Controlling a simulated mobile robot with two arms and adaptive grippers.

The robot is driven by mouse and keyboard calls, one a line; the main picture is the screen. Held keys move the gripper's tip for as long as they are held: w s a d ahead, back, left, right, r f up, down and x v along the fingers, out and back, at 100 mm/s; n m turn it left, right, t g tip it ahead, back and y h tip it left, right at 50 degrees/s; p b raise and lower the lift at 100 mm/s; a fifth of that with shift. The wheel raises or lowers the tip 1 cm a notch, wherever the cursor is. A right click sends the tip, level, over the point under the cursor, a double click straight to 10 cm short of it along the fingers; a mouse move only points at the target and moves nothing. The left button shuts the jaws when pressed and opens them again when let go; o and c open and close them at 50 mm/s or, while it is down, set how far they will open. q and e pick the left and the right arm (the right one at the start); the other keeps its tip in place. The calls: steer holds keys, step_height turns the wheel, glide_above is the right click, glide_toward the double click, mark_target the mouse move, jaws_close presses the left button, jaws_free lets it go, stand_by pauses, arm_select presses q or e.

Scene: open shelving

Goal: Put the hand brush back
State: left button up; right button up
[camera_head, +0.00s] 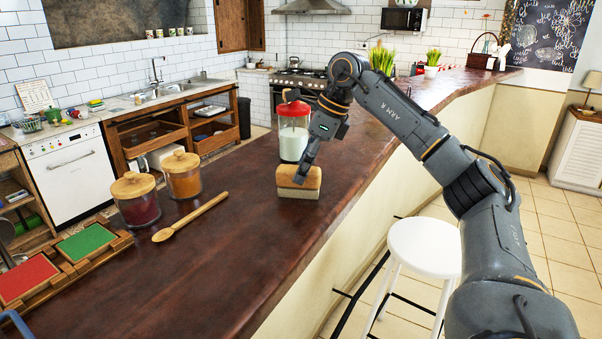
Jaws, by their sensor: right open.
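The hand brush (290,191), a wooden block with a paler lower part, sits on the dark wooden counter (240,250). My right gripper (301,178) reaches down from above with its fingertips at the top of the brush. It is open, but its fingers partly overlap in this view, and I cannot tell whether they touch the brush. My left gripper is not in view.
A red-lidded jar (293,140) stands just behind the brush. Two wooden-lidded jars, one red (140,208) and one orange (184,184), and a wooden spoon (190,218) lie left. Wooden trays with red (27,277) and green (86,242) pads sit front left. A white stool (425,245) stands right.

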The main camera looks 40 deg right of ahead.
steer(key=v, duration=1)
steer(key=shift+a, duration=0.1)
